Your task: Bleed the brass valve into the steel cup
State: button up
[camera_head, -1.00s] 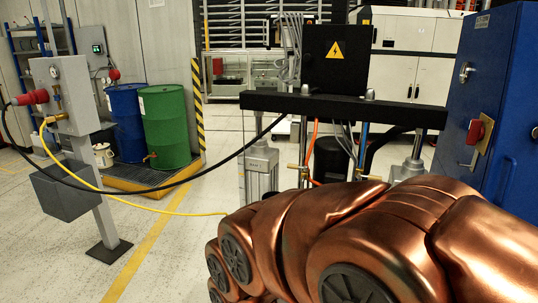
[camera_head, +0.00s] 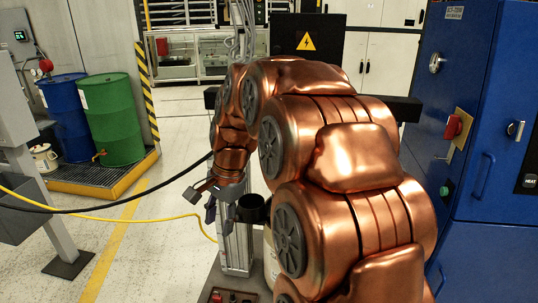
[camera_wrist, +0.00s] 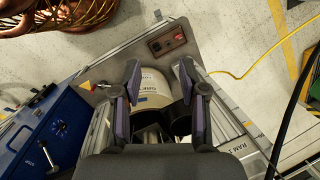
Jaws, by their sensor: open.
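My gripper (camera_head: 222,205) hangs, fingers down, from my copper-coloured arm left of the middle of the head view. In the wrist view my gripper (camera_wrist: 160,68) is open and empty, with its two fingers apart above a cream drum (camera_wrist: 154,88) that carries printed lettering. A dark round part shows between and below the fingers there. I cannot make out the brass valve or the steel cup in either current view. My arm covers the middle of the pump frame in the head view.
A blue cabinet (camera_head: 478,120) with a red switch (camera_head: 453,126) stands close on the right. A black cable and a yellow hose (camera_head: 110,218) cross the left side.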

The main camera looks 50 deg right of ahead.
jog(key=w+d+r+m+t+p, duration=0.1)
jog(key=w+d+r+m, duration=0.2)
jog(key=d, duration=0.5)
jog(key=d+r+m+t+h+p, duration=0.1)
jog(key=d+r+m, duration=0.2)
jog(key=d+m, duration=0.45)
jog(key=w+d+r+m+t+p, duration=0.2)
jog(key=d, duration=0.8)
jog(key=shift+p+x, duration=0.4)
jog(key=shift+x, duration=3.4)
jog(key=shift+c, duration=0.2)
jog(key=shift+a, duration=0.1)
grip_shut()
